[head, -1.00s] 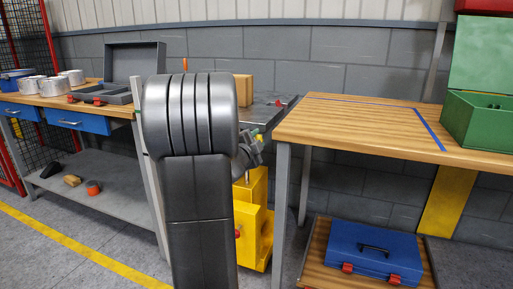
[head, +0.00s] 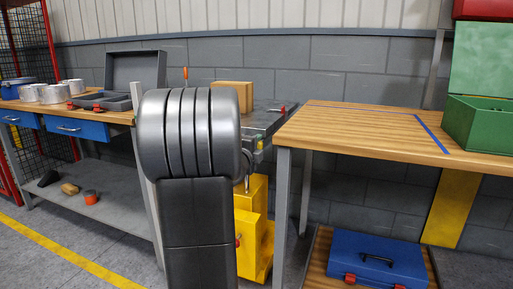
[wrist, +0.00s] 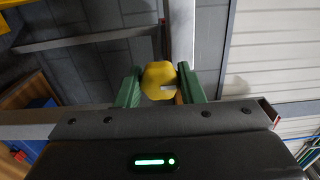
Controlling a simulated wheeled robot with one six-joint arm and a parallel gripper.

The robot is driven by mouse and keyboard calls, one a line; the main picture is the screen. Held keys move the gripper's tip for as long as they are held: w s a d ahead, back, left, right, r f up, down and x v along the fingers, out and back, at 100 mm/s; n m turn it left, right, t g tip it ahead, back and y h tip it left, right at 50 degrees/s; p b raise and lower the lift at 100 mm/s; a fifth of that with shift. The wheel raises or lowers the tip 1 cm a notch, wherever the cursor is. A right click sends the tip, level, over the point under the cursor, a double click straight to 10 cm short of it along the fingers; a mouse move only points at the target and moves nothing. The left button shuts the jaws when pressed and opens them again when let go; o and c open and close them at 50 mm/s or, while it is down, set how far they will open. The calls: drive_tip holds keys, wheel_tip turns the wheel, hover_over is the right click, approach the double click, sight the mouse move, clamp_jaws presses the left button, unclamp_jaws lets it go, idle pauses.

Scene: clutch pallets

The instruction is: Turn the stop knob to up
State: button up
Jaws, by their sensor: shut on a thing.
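In the wrist view, a yellow knob (wrist: 158,80) sits between the two green fingers of my gripper (wrist: 158,86), which is shut on it. A pale mark shows on the right side of the knob's face, pointing right in the picture, towards the pale upper wall. In the head view, my arm hides the gripper and the knob. A small green and yellow detail shows at the front edge of the grey-topped cart (head: 262,122), just right of my arm; I cannot tell what it is.
The cart has a yellow lower body (head: 252,225) and carries a wooden block (head: 232,96). A wooden table (head: 385,133) stands right, with a green box (head: 482,128) on it and a blue toolbox (head: 375,260) below. A bench (head: 60,105) with cans stands left.

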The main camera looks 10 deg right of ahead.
drive_tip(key=o, duration=1)
drive_tip(key=p+v, duration=0.2)
drive_tip(key=v, duration=1.1)
drive_tip(key=shift+s+a+p, duration=0.25)
drive_tip(key=shift+s+p, duration=0.1)
drive_tip(key=shift+p, duration=0.05)
drive_tip(key=b+x, duration=0.2)
drive_tip(key=x, duration=1.2)
drive_tip(key=shift+b, duration=0.4)
drive_tip(key=shift+s+a, duration=0.1)
drive_tip(key=shift+s, duration=0.05)
